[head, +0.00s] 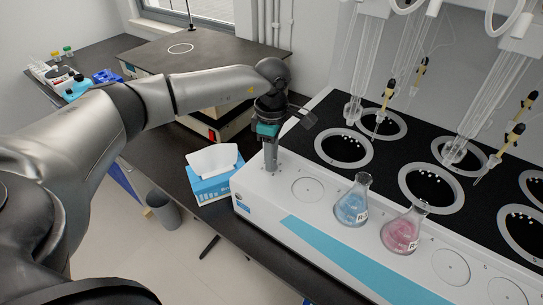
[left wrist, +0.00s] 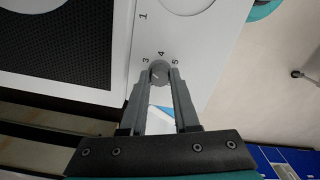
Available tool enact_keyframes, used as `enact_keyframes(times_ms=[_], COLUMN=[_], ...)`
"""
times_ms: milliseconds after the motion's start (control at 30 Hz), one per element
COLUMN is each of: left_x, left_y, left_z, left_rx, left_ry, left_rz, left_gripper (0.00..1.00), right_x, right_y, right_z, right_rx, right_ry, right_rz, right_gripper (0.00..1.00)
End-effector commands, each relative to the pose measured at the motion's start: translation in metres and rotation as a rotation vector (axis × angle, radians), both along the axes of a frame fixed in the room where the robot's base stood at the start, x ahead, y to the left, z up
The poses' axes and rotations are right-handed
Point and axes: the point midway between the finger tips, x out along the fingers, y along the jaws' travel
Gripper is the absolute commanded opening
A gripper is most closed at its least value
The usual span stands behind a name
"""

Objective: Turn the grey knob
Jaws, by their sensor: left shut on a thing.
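The grey knob (left wrist: 159,72) is a small round dial on the white top of the distiller (head: 262,193), near its left end. Printed numbers 3, 4 and 5 stand around it in the left wrist view. My left gripper (head: 270,165) points down at that corner in the head view. In the left wrist view my left gripper (left wrist: 160,76) has its two fingers on either side of the knob, shut on it. In the head view the fingers hide most of the knob. My right gripper is not in view.
A blue flask (head: 352,204) and a pink flask (head: 402,232) stand on the distiller to the right. A tissue box (head: 211,184) sits just left of it. Glass columns (head: 372,60) rise behind. A bin (head: 162,210) stands on the floor.

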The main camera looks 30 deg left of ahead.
Motion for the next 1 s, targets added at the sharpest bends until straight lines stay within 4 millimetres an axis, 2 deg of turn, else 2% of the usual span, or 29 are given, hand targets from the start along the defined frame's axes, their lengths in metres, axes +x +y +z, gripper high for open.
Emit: enact_keyframes(times_ms=[33, 300, 533, 633, 767, 1000], left_x=[0.002, 0.001, 0.0, 0.001, 0.001, 0.002], left_y=[0.0, 0.0, 0.0, 0.0, 0.0, 0.0], left_z=[0.002, 0.001, 0.001, 0.007, 0.027, 0.085], left_rx=[-0.003, -0.001, -0.001, -0.001, -0.002, -0.001], left_ry=[-0.007, -0.003, -0.001, -0.002, -0.006, -0.008], left_rz=[0.001, 0.001, 0.001, 0.001, 0.001, 0.001], left_gripper=[0.31, 0.59, 0.59, 0.59, 0.59, 0.59], right_x=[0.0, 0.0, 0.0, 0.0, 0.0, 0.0], right_y=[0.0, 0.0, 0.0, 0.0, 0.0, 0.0], right_z=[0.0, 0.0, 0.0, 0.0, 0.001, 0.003], right_rx=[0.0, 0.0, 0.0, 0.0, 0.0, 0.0], right_ry=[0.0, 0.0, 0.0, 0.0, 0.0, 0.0], right_rz=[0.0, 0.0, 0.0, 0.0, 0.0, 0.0], right_gripper=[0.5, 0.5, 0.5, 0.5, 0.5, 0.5])
